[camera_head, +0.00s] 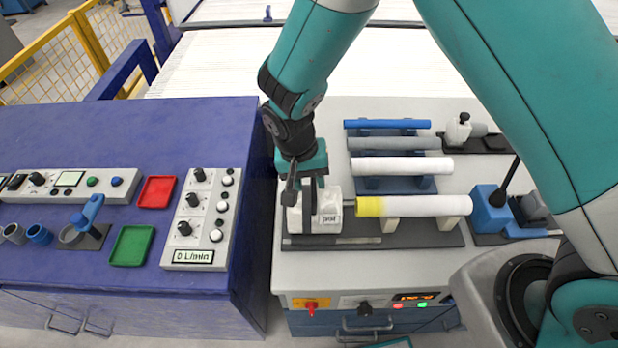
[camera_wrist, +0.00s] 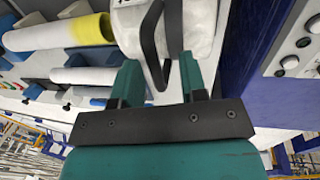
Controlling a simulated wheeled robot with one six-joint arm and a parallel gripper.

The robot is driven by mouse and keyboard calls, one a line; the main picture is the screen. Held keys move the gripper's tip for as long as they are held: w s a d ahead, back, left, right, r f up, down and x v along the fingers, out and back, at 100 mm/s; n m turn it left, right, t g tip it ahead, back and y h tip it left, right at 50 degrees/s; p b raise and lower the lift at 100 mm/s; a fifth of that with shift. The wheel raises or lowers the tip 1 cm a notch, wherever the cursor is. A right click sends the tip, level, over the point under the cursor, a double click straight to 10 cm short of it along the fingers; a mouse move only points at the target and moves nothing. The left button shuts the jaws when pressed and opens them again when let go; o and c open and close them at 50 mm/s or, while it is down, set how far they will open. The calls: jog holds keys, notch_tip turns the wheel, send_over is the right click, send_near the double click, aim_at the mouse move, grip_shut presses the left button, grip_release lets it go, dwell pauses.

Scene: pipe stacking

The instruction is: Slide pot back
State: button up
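The pot (camera_head: 329,203) is a white block with lettering on its front, on a dark rail (camera_head: 345,241) at the left of the light worktop. A black handle rises from it; the pot and its handle (camera_wrist: 152,40) also show in the wrist view. My gripper (camera_head: 302,176) is above the pot at the handle. In the wrist view my gripper (camera_wrist: 158,72) has its fingers apart, with the black handle's end between them; clear gaps show on both sides. A white pipe with a yellow end (camera_head: 369,206) lies to the pot's right, its yellow end facing the pot.
Behind lie a white pipe (camera_head: 402,166), a grey pipe (camera_head: 394,143) and a blue pipe (camera_head: 387,124) on blue supports. A blue clamp (camera_head: 490,208) stands at the right. A blue bench with a control box (camera_head: 202,219) is at the left, across a gap.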

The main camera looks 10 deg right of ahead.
jog(key=a+r+b, duration=0.3)
jog(key=r, duration=1.4)
jog(key=shift+w+a+b, duration=0.15)
jog(key=shift+w+b, duration=0.15)
jog(key=shift+b, duration=0.05)
jog(key=s+d+r+n+y, duration=0.1)
jog(key=s+d+n+y, duration=0.1)
jog(key=s, duration=0.4)
jog(key=s+d+r+n+y, duration=0.2)
jog(key=s+d+n, duration=0.2)
jog(key=s, duration=0.2)
jog(key=s+d+r+n+y+b, duration=0.1)
jog(key=s+d+n+y, duration=0.1)
jog(key=s, duration=0.4)
jog(key=shift+s+d+r+n, duration=0.2)
jog(key=shift+d+r+n, duration=0.1)
jog(key=shift+d+n, duration=0.35)
